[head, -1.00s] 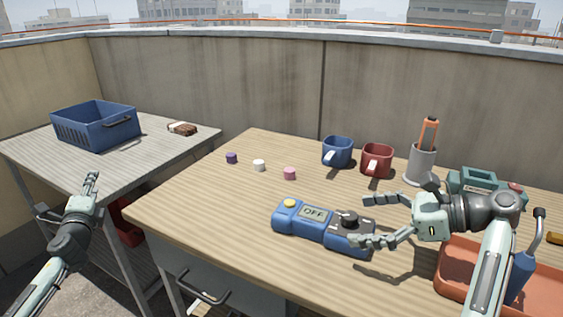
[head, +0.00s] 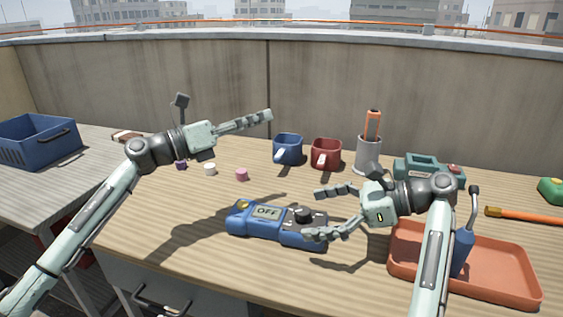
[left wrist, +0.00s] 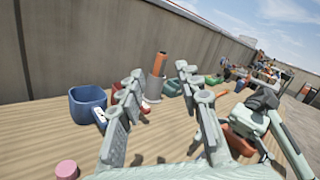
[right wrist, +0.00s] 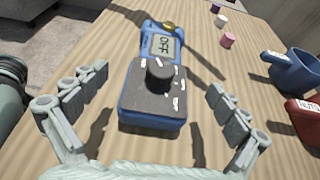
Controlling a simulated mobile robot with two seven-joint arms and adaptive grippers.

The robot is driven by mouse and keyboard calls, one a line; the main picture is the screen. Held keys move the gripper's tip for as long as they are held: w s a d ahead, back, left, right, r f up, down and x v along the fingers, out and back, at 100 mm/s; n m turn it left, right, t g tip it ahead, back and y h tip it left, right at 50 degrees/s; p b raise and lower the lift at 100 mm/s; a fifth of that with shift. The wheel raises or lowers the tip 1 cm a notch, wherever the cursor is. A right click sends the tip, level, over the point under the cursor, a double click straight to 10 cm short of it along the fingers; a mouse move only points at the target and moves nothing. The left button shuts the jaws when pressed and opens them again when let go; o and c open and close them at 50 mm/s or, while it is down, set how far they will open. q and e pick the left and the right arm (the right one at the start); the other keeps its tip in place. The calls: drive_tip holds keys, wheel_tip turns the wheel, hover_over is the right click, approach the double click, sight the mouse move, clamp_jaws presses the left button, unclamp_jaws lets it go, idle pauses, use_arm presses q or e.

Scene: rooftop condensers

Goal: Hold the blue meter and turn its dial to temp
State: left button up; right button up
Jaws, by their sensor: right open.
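The blue meter (head: 268,222) lies flat on the wooden table, its screen reading OFF. Its black dial (head: 303,215) sits on the dark right-hand part; in the right wrist view the dial (right wrist: 159,75) stands up from the dark face, with white marks around it. My right gripper (head: 328,212) is open at the meter's dial end, its fingers (right wrist: 152,108) on either side of that end and apart from it. My left gripper (head: 268,118) is raised above the table, behind the meter, pointing right. In the left wrist view its two fingers (left wrist: 160,78) are spread with nothing between them.
Behind stand a blue mug (head: 288,149), a red mug (head: 326,153) and a grey holder (head: 368,155). Small caps, one pink (head: 242,174), lie at the back left. An orange tray (head: 500,295) lies right, under my right arm. A blue crate (head: 35,142) stands on the side table.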

sight(287, 217)
use_arm(q)
drive_tip(key=s+d+f+m+g+y, duration=0.2)
drive_tip(key=s+d+m+g+y, duration=0.2)
drive_tip(key=s+d+m+g, duration=0.6)
use_arm(e)
drive_tip(key=shift+a, duration=0.15)
drive_tip(key=shift+w+a+f, duration=0.1)
drive_tip(key=shift+a+f, duration=0.1)
drive_tip(key=shift+a, duration=0.15)
use_arm(q)
drive_tip(key=a+m+y, duration=0.1)
drive_tip(key=y, duration=0.2)
drive_tip(key=s+a+f+y, duration=0.1)
drive_tip(key=a+y, duration=0.1)
drive_tip(key=y, duration=0.1)
drive_tip(key=a+f+m+y, duration=0.1)
drive_tip(key=y, duration=0.1)
drive_tip(key=shift+s+a+m+y, duration=0.2)
drive_tip(key=shift+s+m+y, duration=0.1)
drive_tip(key=shift+s+y, duration=0.1)
use_arm(e)
drive_tip(key=x, duration=0.6)
drive_tip(key=shift+a+f, duration=0.15)
drive_tip(key=shift+a, duration=0.05)
drive_tip(key=shift+c, duration=0.3)
